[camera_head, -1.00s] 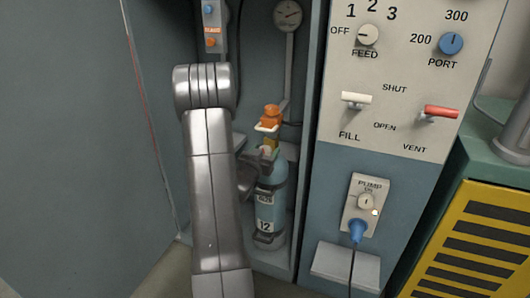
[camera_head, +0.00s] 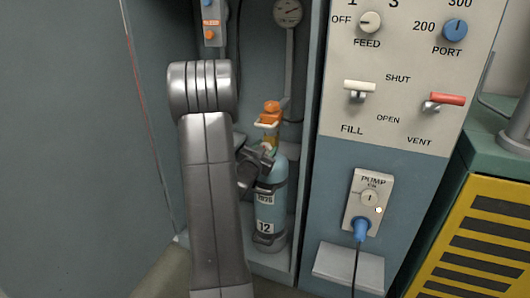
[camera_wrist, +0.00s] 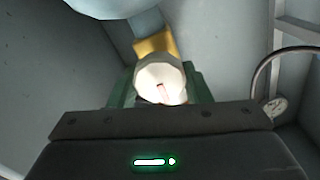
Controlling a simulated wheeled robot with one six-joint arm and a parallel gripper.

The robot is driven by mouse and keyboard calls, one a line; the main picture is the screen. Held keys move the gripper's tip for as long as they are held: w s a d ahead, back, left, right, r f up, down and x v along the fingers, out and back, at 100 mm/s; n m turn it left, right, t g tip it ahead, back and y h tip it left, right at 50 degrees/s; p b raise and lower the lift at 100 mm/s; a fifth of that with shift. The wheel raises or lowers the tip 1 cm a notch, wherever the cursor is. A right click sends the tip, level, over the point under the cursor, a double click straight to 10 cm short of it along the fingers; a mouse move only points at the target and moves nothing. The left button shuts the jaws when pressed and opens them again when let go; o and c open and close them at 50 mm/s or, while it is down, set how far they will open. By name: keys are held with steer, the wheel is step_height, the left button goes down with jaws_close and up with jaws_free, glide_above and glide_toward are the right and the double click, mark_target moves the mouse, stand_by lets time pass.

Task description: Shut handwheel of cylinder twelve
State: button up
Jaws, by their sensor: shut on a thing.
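Cylinder twelve (camera_head: 267,205) is light blue with a white "12" label and stands upright in the cabinet bay. Its cream-white handwheel (camera_wrist: 158,78), with a small reddish mark on its face, sits in front of a brass valve (camera_wrist: 155,46) in the wrist view. My gripper (camera_wrist: 163,92) is shut on the handwheel, with green finger parts on both sides of it. In the head view my gripper (camera_head: 260,162) is at the cylinder's neck, partly behind my arm. The handwheel is mostly hidden there.
An orange-topped fitting (camera_head: 271,108) sits just above the cylinder. A round gauge (camera_head: 288,12) hangs higher up. The control panel (camera_head: 387,120) with levers and a pump plug (camera_head: 360,230) stands right of the bay. The grey wall (camera_head: 70,150) on the left is bare.

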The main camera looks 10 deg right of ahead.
steer(key=o, duration=1)
steer(key=shift+s, duration=0.1)
steer(key=p+v, duration=0.2)
steer(key=v, duration=1.1)
steer(key=shift+s+a, duration=0.25)
steer(key=shift+w, duration=0.1)
steer(key=b+x, duration=0.2)
steer(key=x, duration=1.2)
steer(key=shift+s+a, duration=0.1)
steer(key=shift+s, duration=0.15)
